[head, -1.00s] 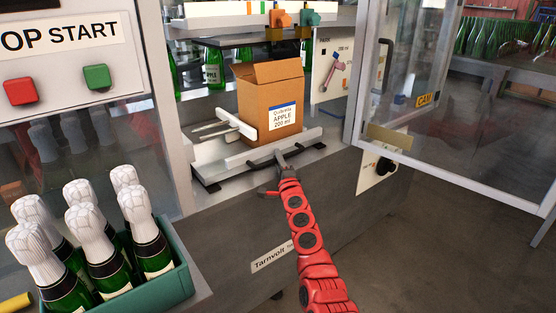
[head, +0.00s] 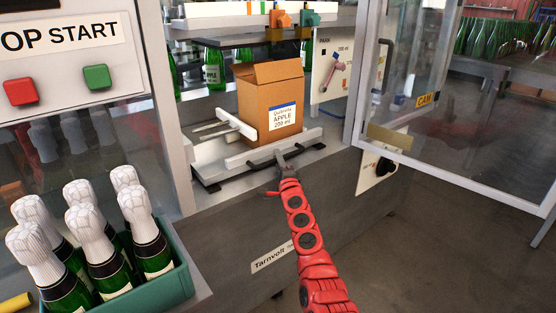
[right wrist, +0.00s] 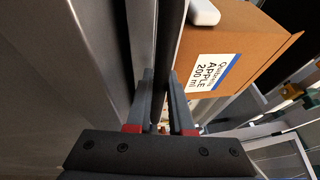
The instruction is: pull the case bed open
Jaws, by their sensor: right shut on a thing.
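The case bed (head: 208,172) is a pale metal tray with white guide rails, set in the machine's opening in the head view. A dark bar handle (head: 213,186) runs along its front edge. A brown carton (head: 262,106) labelled APPLE 200 ml stands upright on the bed, top flaps partly raised; it also shows in the right wrist view (right wrist: 240,42). My right gripper (head: 284,160), on the red arm, is at the right part of the bed's front edge. In the right wrist view its fingers (right wrist: 162,88) are closed around the dark bar, just below the carton. My left gripper is not in view.
A green crate (head: 165,290) of foil-topped bottles stands at lower left, near the red and green buttons (head: 97,77). A clear door (head: 450,110) stands open at right. The floor (head: 430,255) in front of the machine is clear.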

